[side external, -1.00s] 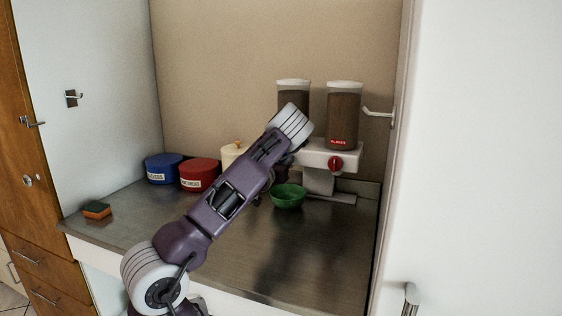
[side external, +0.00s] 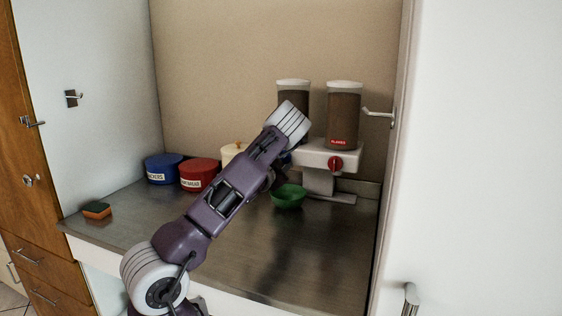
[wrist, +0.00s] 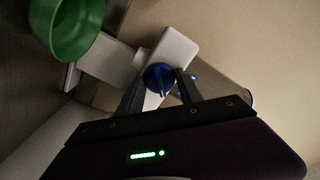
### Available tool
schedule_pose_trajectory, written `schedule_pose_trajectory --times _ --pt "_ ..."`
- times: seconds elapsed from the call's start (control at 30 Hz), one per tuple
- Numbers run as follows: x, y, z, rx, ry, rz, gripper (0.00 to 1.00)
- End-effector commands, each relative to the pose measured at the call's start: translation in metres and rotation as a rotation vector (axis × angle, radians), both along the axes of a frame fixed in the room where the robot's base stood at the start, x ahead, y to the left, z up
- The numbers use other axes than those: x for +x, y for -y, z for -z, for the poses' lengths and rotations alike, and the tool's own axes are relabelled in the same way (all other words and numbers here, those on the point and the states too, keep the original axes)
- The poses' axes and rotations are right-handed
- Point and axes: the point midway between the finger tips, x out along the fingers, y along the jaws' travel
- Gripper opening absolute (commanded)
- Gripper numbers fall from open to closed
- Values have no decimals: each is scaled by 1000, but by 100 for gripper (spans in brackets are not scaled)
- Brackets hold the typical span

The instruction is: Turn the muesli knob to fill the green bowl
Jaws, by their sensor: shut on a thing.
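The dispenser has two clear containers with white lids. The left container (side external: 293,94), full of brown content, is partly hidden behind my arm. In the wrist view a blue knob (wrist: 159,77) sits on the white dispenser body below it. My gripper (wrist: 160,88) has its fingers on either side of this knob and is shut on it. In the side view the gripper is hidden behind my arm. The green bowl (side external: 288,197) stands on the counter below the left spout area; it also shows at the upper left of the wrist view (wrist: 66,30). Its contents are not clear.
The right container (side external: 343,117) has a red label and a red knob (side external: 336,163). A blue tin (side external: 163,169), a red tin (side external: 199,174) and a cream tin (side external: 231,153) stand at the back left. A sponge (side external: 97,210) lies at the left edge. The front counter is clear.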

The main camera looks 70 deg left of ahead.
Motion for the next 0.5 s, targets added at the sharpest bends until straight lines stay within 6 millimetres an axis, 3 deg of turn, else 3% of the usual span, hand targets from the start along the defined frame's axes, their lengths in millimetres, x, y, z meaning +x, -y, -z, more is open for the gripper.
schedule_pose_trajectory --times 0.5 --pt "1 1 0 334 -332 1 2"
